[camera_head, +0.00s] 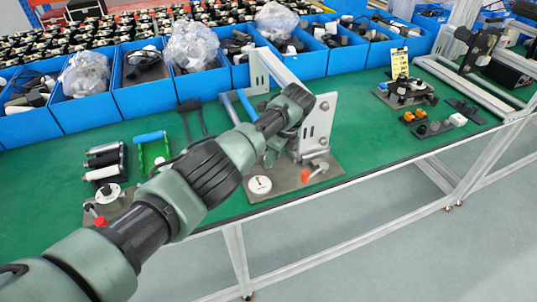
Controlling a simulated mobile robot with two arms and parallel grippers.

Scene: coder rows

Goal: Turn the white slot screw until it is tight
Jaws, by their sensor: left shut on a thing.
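Two white round discs could be the slot screw. One white disc (260,185) with a small dark mark lies on the front left of a metal base plate (285,201). The other white disc (108,192) sits on a smaller plate at the left. Neither slot is clear at this size. My left arm reaches in from the lower left over the table. My left gripper (271,153) points down above and behind the nearer disc, apart from it in the picture. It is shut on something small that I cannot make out. My right gripper is not in view.
A grey upright bracket (318,125) stands on the base plate, with a red knob (305,176) in front. Another red knob (100,221) is at the left. Blue bins (140,97) line the back. Small fixtures (408,90) stand at the right. Green tabletop (375,140) between is clear.

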